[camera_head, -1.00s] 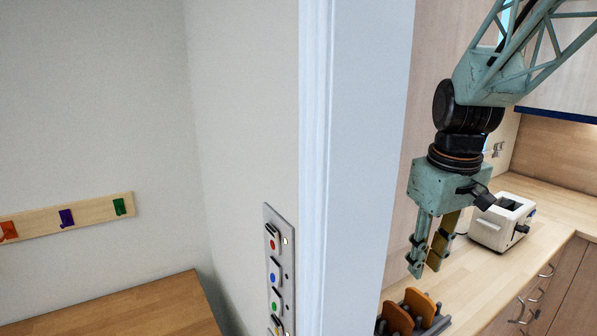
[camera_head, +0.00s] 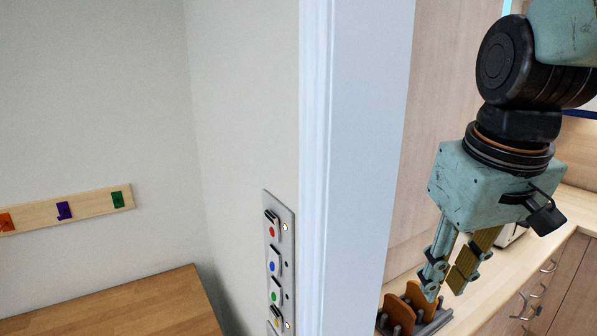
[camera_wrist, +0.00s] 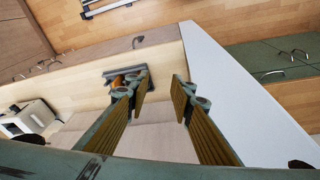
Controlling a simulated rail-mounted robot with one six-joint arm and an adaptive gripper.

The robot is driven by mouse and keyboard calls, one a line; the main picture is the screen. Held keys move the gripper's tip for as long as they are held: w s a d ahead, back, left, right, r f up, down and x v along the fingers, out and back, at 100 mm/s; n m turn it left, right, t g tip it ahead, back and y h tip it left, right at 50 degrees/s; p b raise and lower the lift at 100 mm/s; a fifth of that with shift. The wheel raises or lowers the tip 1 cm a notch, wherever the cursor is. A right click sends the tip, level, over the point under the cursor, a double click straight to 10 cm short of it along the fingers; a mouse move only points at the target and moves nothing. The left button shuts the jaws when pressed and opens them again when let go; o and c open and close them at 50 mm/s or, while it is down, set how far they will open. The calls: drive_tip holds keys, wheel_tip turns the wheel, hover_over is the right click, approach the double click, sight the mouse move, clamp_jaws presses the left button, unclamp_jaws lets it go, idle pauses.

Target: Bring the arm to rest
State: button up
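My gripper (camera_head: 446,289) hangs from the arm on the right side of the head view, fingers pointing down. In the wrist view its two ribbed fingers (camera_wrist: 163,90) stand apart with a clear gap and nothing between them. The gripper is open and empty. In the head view the fingertips appear in front of the counter, near the grey rack with orange pieces (camera_head: 408,310). The rack also shows in the wrist view (camera_wrist: 150,78), partly hidden by the left finger. I see no contact between gripper and rack.
A white door frame or wall edge (camera_head: 355,150) stands left of the arm. A switch panel (camera_head: 283,265) with coloured buttons is on the wall beside it. A white toaster (camera_wrist: 32,119) stands on the counter. A hook rail (camera_head: 90,205) hangs above a wooden surface (camera_head: 150,310) at left.

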drive_tip(key=s+a+m+b, duration=0.1)
drive_tip(key=s, duration=0.6)
drive_tip(key=s+a+f+m+t+b, duration=0.1)
drive_tip(key=s, duration=0.6)
drive_tip(key=shift+s+a+f+b, duration=0.15)
drive_tip(key=shift+f+b, duration=0.15)
